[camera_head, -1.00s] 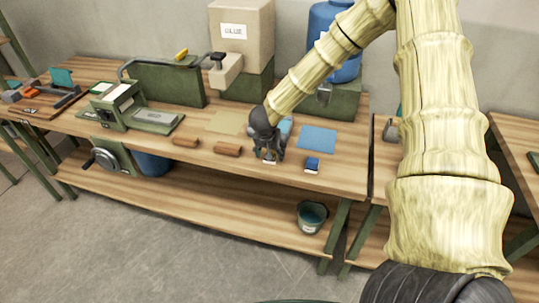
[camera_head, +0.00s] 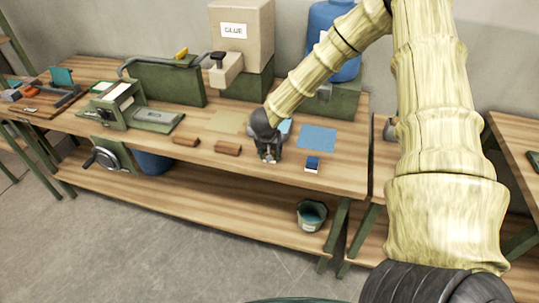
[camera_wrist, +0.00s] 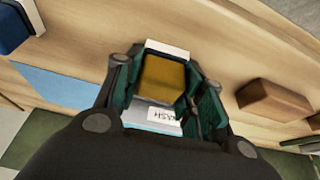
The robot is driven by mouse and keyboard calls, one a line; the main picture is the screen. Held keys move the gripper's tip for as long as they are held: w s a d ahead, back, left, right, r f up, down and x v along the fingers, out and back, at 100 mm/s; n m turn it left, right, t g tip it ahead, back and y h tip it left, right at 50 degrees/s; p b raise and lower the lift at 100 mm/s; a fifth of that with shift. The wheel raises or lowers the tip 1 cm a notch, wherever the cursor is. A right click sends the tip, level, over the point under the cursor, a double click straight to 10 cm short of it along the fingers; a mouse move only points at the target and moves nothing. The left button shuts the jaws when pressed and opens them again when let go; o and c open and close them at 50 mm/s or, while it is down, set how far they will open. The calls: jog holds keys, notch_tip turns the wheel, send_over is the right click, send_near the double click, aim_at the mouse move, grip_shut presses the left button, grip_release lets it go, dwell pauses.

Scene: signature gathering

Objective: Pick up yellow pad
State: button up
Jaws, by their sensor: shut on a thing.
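The yellow pad (camera_wrist: 162,78) is a small block with a yellow-brown top and a white end, seen in the wrist view between my fingers. My gripper (camera_wrist: 158,74) has one dark green finger on each side of it and is shut on it. In the head view my gripper (camera_head: 268,155) points down at the front part of the workbench and mostly hides the pad. I cannot tell whether the pad still touches the bench top.
A blue-topped pad (camera_head: 312,164) stands on the bench to the right, near a flat blue sheet (camera_head: 318,138). A brown block (camera_head: 228,148) lies close on the left. A light-blue labelled thing (camera_wrist: 158,118) lies near my gripper. A glue box (camera_head: 241,35) stands behind.

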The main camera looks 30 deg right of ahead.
jog(key=shift+r, duration=0.1)
jog(key=shift+r+b, duration=0.6)
jog(key=shift+r, duration=0.8)
jog(key=shift+s+a+r, duration=0.2)
jog(key=shift+a, duration=0.05)
jog(key=s+a+r+b, duration=0.1)
jog(key=s+a+b, duration=0.3)
jog(key=s+a, duration=0.6)
jog(key=shift+s+a+r+b, duration=0.2)
jog(key=shift+s+r+b, duration=0.15)
jog(key=shift+s, duration=0.35)
